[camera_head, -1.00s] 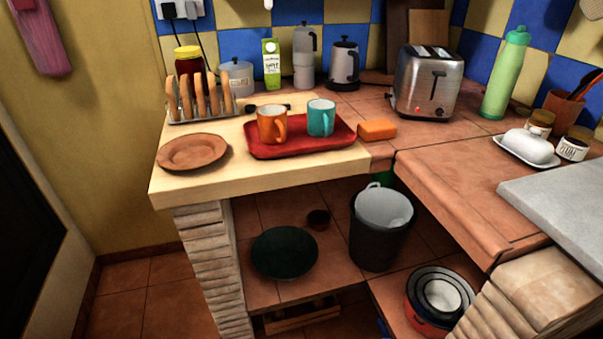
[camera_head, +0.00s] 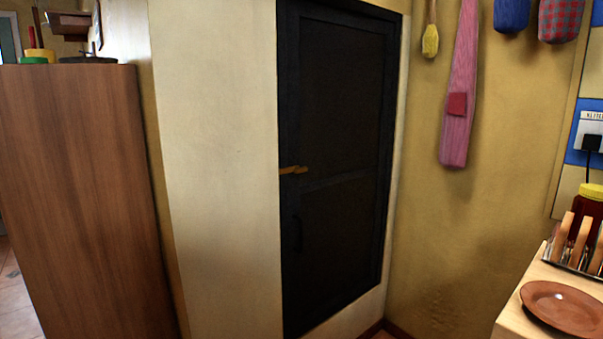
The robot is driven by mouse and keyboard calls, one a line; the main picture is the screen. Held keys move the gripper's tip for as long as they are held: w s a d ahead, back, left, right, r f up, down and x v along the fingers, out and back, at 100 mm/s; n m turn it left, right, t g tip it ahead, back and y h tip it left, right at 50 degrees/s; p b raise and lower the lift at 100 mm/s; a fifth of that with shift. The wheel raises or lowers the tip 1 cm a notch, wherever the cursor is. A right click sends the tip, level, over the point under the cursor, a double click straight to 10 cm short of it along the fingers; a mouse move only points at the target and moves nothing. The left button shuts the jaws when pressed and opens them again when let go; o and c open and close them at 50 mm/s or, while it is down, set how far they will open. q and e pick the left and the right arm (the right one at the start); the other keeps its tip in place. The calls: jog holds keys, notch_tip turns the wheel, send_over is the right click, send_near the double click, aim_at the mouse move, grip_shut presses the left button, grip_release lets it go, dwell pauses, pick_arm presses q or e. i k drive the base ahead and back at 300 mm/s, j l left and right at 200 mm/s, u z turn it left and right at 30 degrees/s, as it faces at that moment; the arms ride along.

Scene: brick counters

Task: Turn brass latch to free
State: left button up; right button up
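A brass latch (camera_head: 293,170) sits on the left edge of a dark door (camera_head: 345,130), about halfway up. It lies close to horizontal, its left end reaching the door's frame edge. The door looks shut in a pale wall. A small dark handle shape shows below the latch, hard to make out. Neither of my grippers is in view.
A tall brown wooden cabinet (camera_head: 75,190) stands at the left, beside the pale wall (camera_head: 215,150). At the lower right is a counter corner with a terracotta plate (camera_head: 562,308) and a toast rack (camera_head: 575,250). A pink cloth (camera_head: 460,90) hangs right of the door.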

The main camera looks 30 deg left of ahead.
aim_at(296, 170)
jog(key=u, duration=0.35)
jog(key=i+j+u, duration=0.6)
jog(key=i+u, duration=0.2)
jog(key=i, duration=0.05)
